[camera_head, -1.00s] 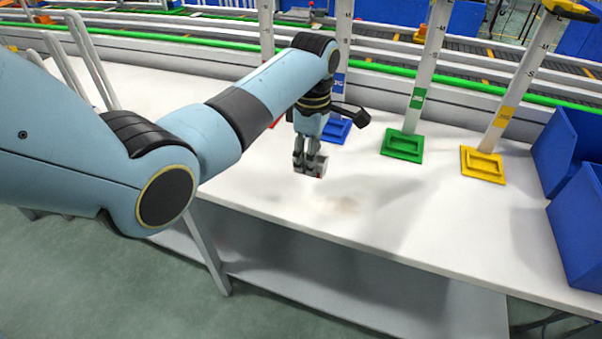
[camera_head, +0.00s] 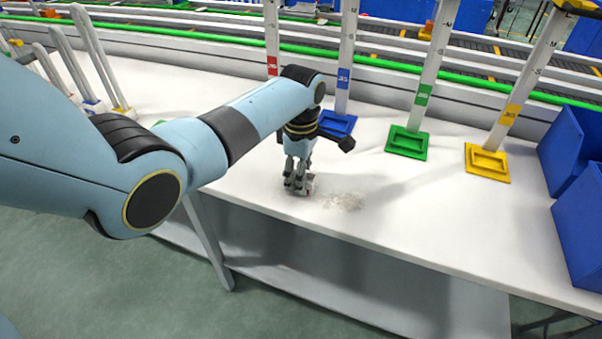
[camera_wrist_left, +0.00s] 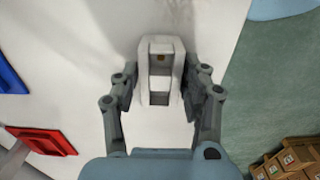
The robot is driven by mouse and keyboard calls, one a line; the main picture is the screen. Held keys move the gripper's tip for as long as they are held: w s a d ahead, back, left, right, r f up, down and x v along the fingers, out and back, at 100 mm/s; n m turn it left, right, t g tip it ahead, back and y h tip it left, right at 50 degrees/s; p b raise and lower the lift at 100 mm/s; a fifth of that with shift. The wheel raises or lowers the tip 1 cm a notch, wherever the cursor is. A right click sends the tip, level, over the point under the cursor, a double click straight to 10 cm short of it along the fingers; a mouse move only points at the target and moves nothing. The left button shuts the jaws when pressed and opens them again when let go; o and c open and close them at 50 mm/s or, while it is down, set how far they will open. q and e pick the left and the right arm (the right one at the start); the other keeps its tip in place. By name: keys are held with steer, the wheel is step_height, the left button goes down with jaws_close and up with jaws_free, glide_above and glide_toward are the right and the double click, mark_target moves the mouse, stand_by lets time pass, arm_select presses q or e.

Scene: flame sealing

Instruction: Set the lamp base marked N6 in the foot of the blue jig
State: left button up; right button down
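The blue jig is an upright pale post with a blue label (camera_head: 343,78) and a blue foot (camera_head: 338,124) at the table's rear, partly behind my left arm. My left gripper (camera_head: 298,185) is low over the table near its front edge, in front and left of that foot. In the left wrist view its fingers (camera_wrist_left: 163,80) close on the sides of a whitish block with recesses and a small brown spot, seemingly the lamp base (camera_wrist_left: 160,45). No N6 marking is readable. The blue foot (camera_wrist_left: 8,78) shows at the left edge there. My right gripper is out of view.
A red-labelled post (camera_head: 271,66), a green foot (camera_head: 406,142) and a yellow foot (camera_head: 487,161) line the table's rear. Blue bins (camera_head: 572,190) stand at right.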

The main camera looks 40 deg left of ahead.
arm_select(q)
steer(key=shift+o, duration=1.1)
step_height(320, 180, up, 12)
steer(key=p, duration=0.1)
steer(key=shift+r, duration=0.15)
